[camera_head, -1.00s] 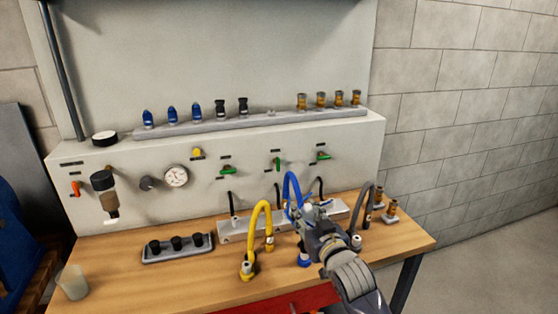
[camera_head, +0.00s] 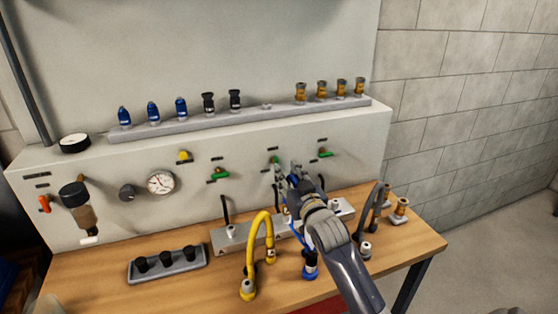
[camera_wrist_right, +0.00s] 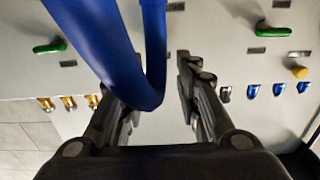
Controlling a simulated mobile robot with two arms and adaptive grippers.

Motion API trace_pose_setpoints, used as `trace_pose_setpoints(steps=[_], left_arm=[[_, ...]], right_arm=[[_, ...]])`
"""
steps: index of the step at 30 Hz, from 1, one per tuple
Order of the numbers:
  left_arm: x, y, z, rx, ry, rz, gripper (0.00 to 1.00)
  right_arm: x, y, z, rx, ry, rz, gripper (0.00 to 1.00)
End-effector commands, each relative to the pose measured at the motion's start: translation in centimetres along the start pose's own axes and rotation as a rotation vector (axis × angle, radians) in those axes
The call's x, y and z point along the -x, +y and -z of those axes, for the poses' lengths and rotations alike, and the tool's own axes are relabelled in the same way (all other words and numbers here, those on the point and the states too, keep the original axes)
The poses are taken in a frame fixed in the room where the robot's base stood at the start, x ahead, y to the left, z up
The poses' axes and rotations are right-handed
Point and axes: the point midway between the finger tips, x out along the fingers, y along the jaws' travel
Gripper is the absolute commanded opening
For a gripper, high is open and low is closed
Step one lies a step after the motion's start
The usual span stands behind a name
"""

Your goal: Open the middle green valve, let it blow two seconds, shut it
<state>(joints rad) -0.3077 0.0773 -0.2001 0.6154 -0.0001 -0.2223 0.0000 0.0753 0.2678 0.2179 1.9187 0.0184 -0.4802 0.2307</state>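The middle green valve (camera_head: 275,160) is on the pale panel, partly hidden behind my right gripper (camera_head: 288,182). My right gripper is just in front of it and below it. In the right wrist view the fingers of this gripper (camera_wrist_right: 160,85) stand apart with a gap between them. A blue hose (camera_wrist_right: 150,60) loops across that view and covers the left fingertip and the middle valve. I cannot tell whether the hose touches the fingers. The left green valve (camera_head: 220,175) and the right green valve (camera_head: 325,153) are clear. My left gripper is out of view.
A yellow hose (camera_head: 254,250) and a grey hose (camera_head: 372,215) stand on the wooden bench (camera_head: 200,290) either side of my right arm. A gauge (camera_head: 160,182) is on the panel. A shelf (camera_head: 265,115) of fittings runs above. Free room is at the bench's front left.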

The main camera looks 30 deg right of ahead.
Motion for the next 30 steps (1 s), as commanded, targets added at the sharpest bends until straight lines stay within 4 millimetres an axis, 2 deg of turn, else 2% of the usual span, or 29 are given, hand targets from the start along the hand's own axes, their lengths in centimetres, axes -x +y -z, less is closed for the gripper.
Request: trace_pose_setpoints(steps=[1,5,8,12,17,25,29,30], left_arm=[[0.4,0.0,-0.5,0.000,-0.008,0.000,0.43],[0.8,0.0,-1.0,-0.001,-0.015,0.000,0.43],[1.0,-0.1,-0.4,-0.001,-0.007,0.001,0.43],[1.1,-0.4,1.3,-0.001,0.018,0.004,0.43],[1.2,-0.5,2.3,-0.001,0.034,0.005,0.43],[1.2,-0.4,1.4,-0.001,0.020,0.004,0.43],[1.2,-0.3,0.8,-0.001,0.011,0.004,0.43],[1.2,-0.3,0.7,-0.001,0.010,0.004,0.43]], right_arm=[[-1.1,0.1,0.3,0.000,0.000,-0.001,0.31],[-3.3,0.0,0.2,0.001,0.000,-0.001,0.31],[-4.6,0.1,0.2,0.001,0.000,-0.001,0.31],[-5.9,0.0,0.1,0.001,0.001,0.000,0.31],[-6.6,0.0,0.0,0.001,0.000,0.000,0.31],[-6.6,0.0,0.0,0.002,0.000,0.000,0.31],[-6.6,0.0,0.0,0.001,0.000,-0.001,0.01],[-6.6,0.0,0.0,0.001,0.000,0.000,0.00]])
